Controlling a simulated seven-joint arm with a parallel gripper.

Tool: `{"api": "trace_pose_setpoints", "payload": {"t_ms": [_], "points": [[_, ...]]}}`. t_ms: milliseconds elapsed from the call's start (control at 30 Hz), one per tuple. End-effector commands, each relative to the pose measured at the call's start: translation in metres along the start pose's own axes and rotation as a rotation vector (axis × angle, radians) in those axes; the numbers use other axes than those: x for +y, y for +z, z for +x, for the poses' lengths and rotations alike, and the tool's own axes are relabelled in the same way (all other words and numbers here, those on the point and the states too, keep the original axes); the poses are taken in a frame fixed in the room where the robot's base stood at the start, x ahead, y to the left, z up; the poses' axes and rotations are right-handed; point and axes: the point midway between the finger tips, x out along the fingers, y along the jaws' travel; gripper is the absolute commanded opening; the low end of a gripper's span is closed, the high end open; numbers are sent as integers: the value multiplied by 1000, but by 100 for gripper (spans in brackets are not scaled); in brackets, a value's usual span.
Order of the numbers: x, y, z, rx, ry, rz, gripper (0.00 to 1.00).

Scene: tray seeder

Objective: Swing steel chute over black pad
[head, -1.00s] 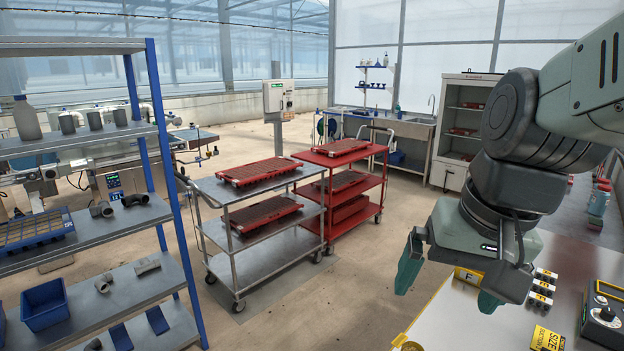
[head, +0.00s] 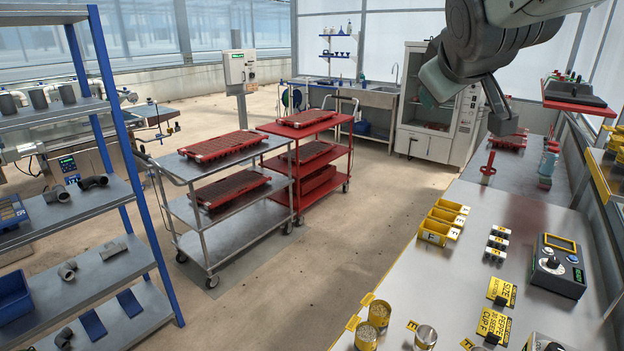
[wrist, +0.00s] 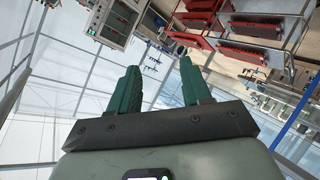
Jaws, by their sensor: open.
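My gripper (head: 468,100) is raised at the top right of the head view, in front of the glass-fronted cabinet. In the wrist view its two green fingers (wrist: 160,65) are spread apart with nothing between them. I cannot make out a steel chute for certain in either view. A dark, flat-looking object (head: 575,91) lies on a red tray at the upper right of the head view, but I cannot tell if it is the black pad. My gripper is apart from it, to its left in the picture.
A long grey bench (head: 455,270) on the right holds yellow bins (head: 440,226), a dial box (head: 557,266), small jars (head: 378,315) and a red-handled upright (head: 488,168). A grey cart (head: 240,243) and red cart (head: 320,192) stand left of a clear floor strip. A blue-posted shelf is at far left.

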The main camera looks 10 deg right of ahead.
Motion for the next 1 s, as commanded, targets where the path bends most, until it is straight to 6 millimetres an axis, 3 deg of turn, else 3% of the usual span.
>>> {"api": "trace_pose_setpoints", "payload": {"t_ms": [33, 100, 267, 433, 567, 700, 800, 1000], "points": [[3, 22, 19, -71, 1, -55, 48], [-2, 45, 34, -151, -24, -170, 48], [-21, 110, 65, -337, -162, -474, 48], [-44, 200, 86, -486, -440, -809, 48], [-62, 266, 88, -495, -704, -1029, 48], [-81, 323, 77, -385, -971, -1223, 48], [-90, 350, 67, -258, -1109, -1339, 48], [-97, 377, 51, -43, -1230, -1493, 48]]}}
